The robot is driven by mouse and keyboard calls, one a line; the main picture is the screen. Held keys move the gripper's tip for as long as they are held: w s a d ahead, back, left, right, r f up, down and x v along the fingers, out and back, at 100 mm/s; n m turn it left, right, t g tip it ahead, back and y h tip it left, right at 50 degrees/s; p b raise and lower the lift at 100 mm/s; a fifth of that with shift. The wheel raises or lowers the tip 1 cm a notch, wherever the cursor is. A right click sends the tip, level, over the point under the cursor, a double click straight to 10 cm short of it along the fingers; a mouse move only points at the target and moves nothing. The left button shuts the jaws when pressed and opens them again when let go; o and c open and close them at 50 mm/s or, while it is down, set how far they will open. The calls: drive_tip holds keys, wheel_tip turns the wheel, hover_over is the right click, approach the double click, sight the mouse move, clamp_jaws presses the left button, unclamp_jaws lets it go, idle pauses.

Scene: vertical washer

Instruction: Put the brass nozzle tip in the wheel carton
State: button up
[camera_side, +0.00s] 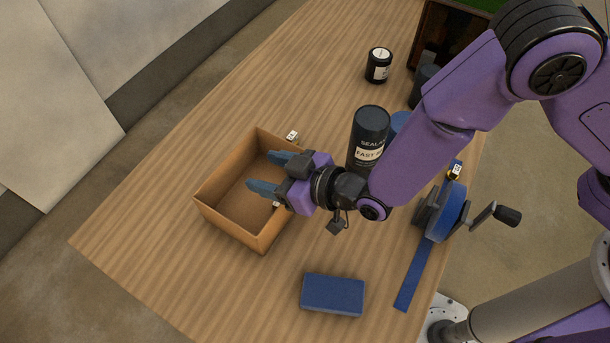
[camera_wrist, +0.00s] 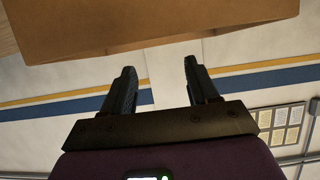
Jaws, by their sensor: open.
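The open-topped brown carton (camera_side: 222,222) stands on the wooden table in the side view, and its interior looks empty where visible. Part of it also shows at the top of the wrist view (camera_wrist: 150,25). My gripper (camera_side: 262,171) is over the carton's right part, fingers spread and pointing left. In the wrist view its fingers (camera_wrist: 159,68) are apart with nothing between them. I cannot clearly make out the brass nozzle tip. A small pale-and-brass item (camera_side: 292,136) shows by the carton's far corner, and another small bit (camera_side: 277,204) shows below my gripper; both are too small to identify.
A dark sealant can (camera_side: 369,138) stands right of my gripper, with a blue item partly hidden behind it. A black jar (camera_side: 379,65) stands farther back. A blue box (camera_side: 333,294) lies in front. A blue-strap reel with a crank (camera_side: 447,211) sits at the right edge.

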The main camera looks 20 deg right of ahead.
drive_tip(key=v, duration=1.2)
drive_tip(key=shift+d, duration=0.1)
drive_tip(key=s+d+r+n+g+h, duration=0.1)
drive_tip(key=s+d+r+g+h, duration=0.1)
drive_tip(key=d, duration=1)
drive_tip(key=s+d+r+n+g+h, duration=0.1)
drive_tip(key=s+d+r+g+h, duration=0.2)
drive_tip(key=d, duration=0.9)
drive_tip(key=s+d+r+n+g+h, duration=0.1)
drive_tip(key=s+d+r+g+h, duration=0.2)
drive_tip(key=d, duration=0.9)
drive_tip(key=s+g+h, duration=0.1)
drive_tip(key=s, duration=0.2)
drive_tip(key=shift+d+r+n, duration=0.25)
drive_tip(key=shift+d+n, duration=0.05)
drive_tip(key=shift+d, duration=0.1)
